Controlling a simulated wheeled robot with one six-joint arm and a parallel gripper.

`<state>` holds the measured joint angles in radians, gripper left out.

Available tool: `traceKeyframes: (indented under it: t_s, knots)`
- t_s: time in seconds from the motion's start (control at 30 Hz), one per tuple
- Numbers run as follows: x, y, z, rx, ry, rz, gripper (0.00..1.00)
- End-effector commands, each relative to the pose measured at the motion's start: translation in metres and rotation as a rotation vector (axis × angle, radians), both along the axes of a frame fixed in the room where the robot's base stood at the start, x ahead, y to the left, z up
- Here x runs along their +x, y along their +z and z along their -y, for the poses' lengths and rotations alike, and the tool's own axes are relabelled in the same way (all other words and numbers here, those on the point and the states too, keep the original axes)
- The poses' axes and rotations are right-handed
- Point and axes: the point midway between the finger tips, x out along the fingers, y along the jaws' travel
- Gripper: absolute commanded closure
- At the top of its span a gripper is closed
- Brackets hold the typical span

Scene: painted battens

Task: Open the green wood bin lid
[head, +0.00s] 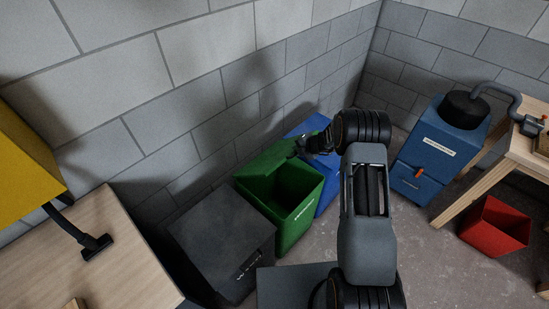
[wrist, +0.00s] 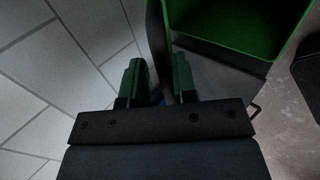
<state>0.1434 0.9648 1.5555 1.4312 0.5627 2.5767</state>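The green bin (head: 293,222) stands between a dark grey bin and a blue bin along the block wall. Its top is open and its inside shows. Its green lid (head: 268,160) is swung up and back at the wall side. My gripper (head: 304,147) is at the lid's upper right edge. In the wrist view the two fingers (wrist: 158,78) are apart, with a thin dark upright panel edge between them, nearer the right finger. Whether they touch it I cannot tell. The green bin's inside (wrist: 230,28) shows at the upper right there.
The dark grey bin (head: 222,245) is at left, the blue bin (head: 325,190) at right, partly behind my arm. A wooden table (head: 95,250) is at lower left. A blue cabinet (head: 432,150), a red bin (head: 494,228) and a workbench (head: 490,175) stand at right. Some floor is clear.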

Motion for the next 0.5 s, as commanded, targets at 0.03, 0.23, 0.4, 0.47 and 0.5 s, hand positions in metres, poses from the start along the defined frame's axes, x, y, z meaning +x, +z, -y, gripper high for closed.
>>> traceKeyframes:
  t_s: [0.03, 0.23, 0.4, 0.47, 0.5]
  knots:
    - [0.000, 0.000, 0.000, 0.000, 0.000, 0.000, 0.74]
    - [0.000, 0.002, 0.000, -0.001, 0.001, 0.000, 0.74]
    - [-0.007, 0.013, 0.007, 0.000, -0.001, 0.001, 0.74]
    - [-0.010, 0.018, 0.010, 0.000, -0.001, 0.001, 0.74]
    - [-0.012, 0.021, 0.012, 0.000, -0.001, 0.001, 0.74]
